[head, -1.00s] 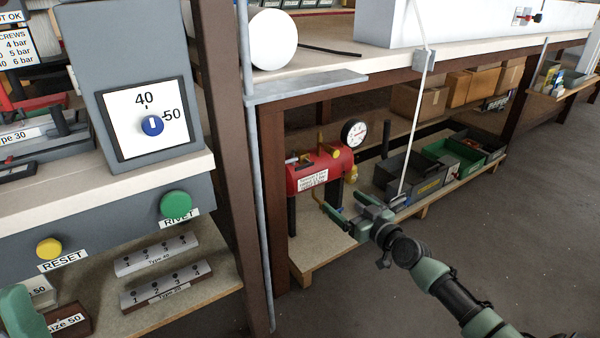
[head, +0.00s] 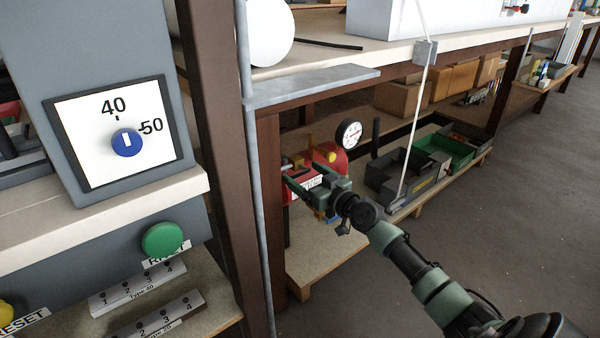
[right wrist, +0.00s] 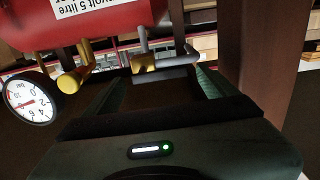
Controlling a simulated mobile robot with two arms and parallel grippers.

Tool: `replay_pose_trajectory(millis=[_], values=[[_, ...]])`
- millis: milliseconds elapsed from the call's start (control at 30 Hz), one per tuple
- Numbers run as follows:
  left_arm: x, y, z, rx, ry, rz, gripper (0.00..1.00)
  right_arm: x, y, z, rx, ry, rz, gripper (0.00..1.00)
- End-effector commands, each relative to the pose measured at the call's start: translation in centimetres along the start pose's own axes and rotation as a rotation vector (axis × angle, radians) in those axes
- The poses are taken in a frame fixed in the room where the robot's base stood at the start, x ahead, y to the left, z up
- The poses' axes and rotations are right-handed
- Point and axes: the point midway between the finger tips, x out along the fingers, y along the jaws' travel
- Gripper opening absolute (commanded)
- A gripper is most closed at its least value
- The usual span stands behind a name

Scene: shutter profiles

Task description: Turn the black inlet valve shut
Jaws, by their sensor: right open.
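The red tank (head: 335,158) with a white label stands on the low shelf in the head view. My right gripper (head: 304,175) is in front of it and hides part of it. In the right wrist view the tank (right wrist: 75,20) appears upside down. The black inlet valve (right wrist: 165,70), a dark handle on a grey stem, lies between the open fingers of my right gripper (right wrist: 160,82), near their tips. I cannot tell whether the fingers touch it. In the head view the valve is mostly hidden by the gripper. My left gripper is not in view.
A yellow valve (right wrist: 75,78) and a pressure gauge (right wrist: 32,98) are beside the black valve. A brown post (head: 270,190) stands left of the gripper. Grey and green bins (head: 445,155) are to the right. The worktop edge is above.

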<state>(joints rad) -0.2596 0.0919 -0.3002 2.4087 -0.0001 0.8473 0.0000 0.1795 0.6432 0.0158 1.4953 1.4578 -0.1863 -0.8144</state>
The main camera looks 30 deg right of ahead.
Motion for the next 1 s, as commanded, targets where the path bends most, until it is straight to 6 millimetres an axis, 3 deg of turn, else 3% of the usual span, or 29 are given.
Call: replay_pose_trajectory(millis=[200,500,567,733,1000], values=[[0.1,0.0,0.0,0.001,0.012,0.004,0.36,1.7,0.0,0.1,0.000,0.000,0.000,0.87],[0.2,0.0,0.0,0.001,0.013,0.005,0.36,1.9,0.0,0.0,-0.001,-0.001,-0.001,0.87],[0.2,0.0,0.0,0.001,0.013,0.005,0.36,1.9,0.0,0.0,-0.001,-0.001,-0.001,0.73],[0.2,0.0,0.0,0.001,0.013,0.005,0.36,1.9,0.0,0.1,-0.001,-0.001,-0.001,0.26],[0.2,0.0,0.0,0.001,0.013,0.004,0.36,1.9,0.0,0.0,0.023,-0.001,0.000,0.25]])
